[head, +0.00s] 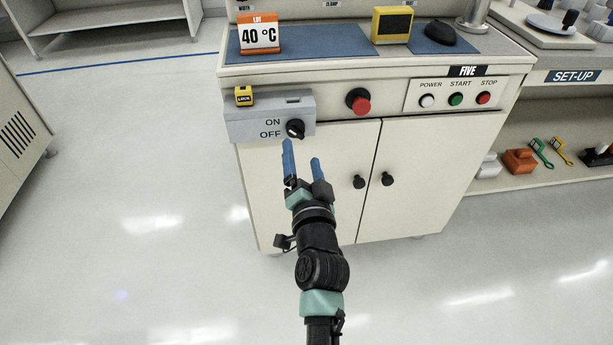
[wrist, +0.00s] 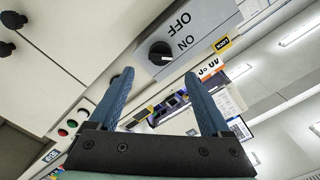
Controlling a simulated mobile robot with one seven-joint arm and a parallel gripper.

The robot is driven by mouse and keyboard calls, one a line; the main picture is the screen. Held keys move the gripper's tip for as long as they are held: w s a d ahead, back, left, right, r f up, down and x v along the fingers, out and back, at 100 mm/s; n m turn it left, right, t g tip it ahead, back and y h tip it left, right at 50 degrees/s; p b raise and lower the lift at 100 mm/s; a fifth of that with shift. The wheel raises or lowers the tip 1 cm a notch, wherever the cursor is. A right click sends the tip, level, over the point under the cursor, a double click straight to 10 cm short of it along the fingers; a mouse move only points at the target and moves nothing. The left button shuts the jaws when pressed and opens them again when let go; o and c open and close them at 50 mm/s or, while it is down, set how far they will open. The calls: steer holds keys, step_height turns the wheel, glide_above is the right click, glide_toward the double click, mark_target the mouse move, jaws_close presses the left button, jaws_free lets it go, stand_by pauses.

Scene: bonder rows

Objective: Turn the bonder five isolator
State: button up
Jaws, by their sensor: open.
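The isolator is a black rotary knob (head: 295,129) on a grey box (head: 250,124) marked ON and OFF, on the front of the bonder labelled FIVE (head: 468,71). A yellow LOCK tag (head: 243,96) sits on the top left of the box. My gripper (head: 301,160) is open and empty, with its blue fingertips just below the knob in the head view. In the wrist view the knob (wrist: 160,53) shows ahead of and between the two fingers (wrist: 157,92), apart from them. I cannot tell exactly which word the knob's mark points to.
A red stop button (head: 359,102) is right of the isolator box, and POWER, START and STOP buttons (head: 455,99) are further right. Cabinet doors with black knobs (head: 373,181) are below. A LOT sign (head: 259,36) stands on top. Floor to the left is clear.

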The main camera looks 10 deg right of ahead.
steer(key=s, duration=0.6)
steer(key=shift+s, duration=0.2)
steer(key=a+r+n+t+y, duration=0.1)
steer(key=a+r+n+t, duration=0.15)
steer(key=r, duration=0.95)
steer(key=a+r+n+t+y, duration=0.1)
steer(key=a+r+n+t, duration=0.15)
steer(key=r, duration=1.05)
steer(key=s+r+n+t+h+p, duration=0.1)
steer(key=s+r, duration=0.4)
steer(key=r, duration=0.3)
steer(key=s+r+n+t+p, duration=0.1)
steer(key=s+r+n+t, duration=0.1)
steer(key=s+r, duration=0.55)
steer(key=s+r+n+t+h+p, duration=0.1)
steer(key=s+r, duration=0.2)
steer(key=r, duration=0.7)
step_height(320, 180, up, 29)
steer(key=p, duration=2.9)
steer(key=shift+a+f, duration=0.2)
steer(key=shift+a, duration=0.15)
steer(key=shift+w+f, duration=0.1)
